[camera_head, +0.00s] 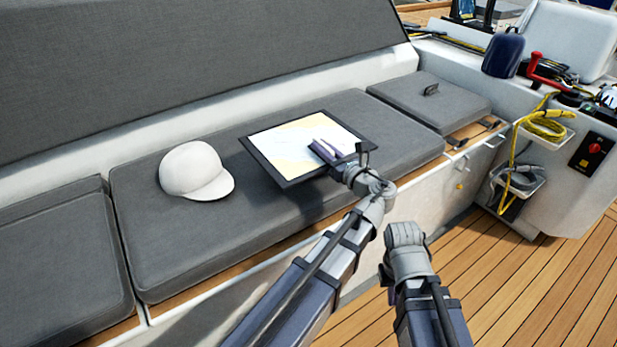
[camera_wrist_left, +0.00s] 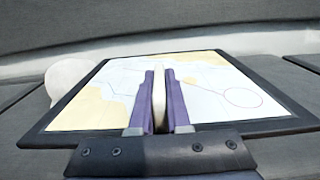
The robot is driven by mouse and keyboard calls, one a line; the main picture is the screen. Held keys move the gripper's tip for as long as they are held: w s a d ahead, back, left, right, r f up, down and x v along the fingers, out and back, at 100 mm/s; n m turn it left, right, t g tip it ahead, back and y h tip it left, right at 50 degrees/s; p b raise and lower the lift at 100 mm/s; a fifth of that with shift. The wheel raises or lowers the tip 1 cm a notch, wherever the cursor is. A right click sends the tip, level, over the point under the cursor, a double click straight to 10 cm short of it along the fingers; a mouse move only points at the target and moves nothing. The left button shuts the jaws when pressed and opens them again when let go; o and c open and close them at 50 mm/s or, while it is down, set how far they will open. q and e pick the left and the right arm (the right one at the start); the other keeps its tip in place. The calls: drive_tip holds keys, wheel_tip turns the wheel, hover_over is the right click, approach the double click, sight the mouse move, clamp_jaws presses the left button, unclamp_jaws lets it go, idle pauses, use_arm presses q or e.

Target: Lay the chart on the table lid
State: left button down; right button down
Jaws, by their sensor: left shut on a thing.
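The chart (camera_head: 290,139) is a flat sheet with pale yellow land and white areas in a dark frame. It lies on the grey seat cushion, to the right of a white cap. It also fills much of the left wrist view (camera_wrist_left: 112,103). My left gripper (camera_head: 322,147) reaches over the chart's near edge. Its two purple fingers (camera_wrist_left: 160,95) are shut on the chart, with a narrow pale strip showing between them. My right gripper's wrist (camera_head: 405,240) is low in front of the bench; its fingers are not clearly visible. I cannot make out a table lid.
The white cap (camera_head: 196,171) is on the cushion (camera_head: 180,240) left of the chart. A smaller cushion with a handle (camera_head: 430,97) is at right. A console with yellow rope (camera_head: 543,124) stands beyond it. The wooden deck (camera_head: 500,285) at lower right is clear.

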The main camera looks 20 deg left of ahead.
sight(321, 186)
use_arm(q)
drive_tip(key=shift+f+b, duration=4.95)
drive_tip(key=shift+f, duration=0.15)
drive_tip(key=c, duration=0.9)
unclamp_jaws()
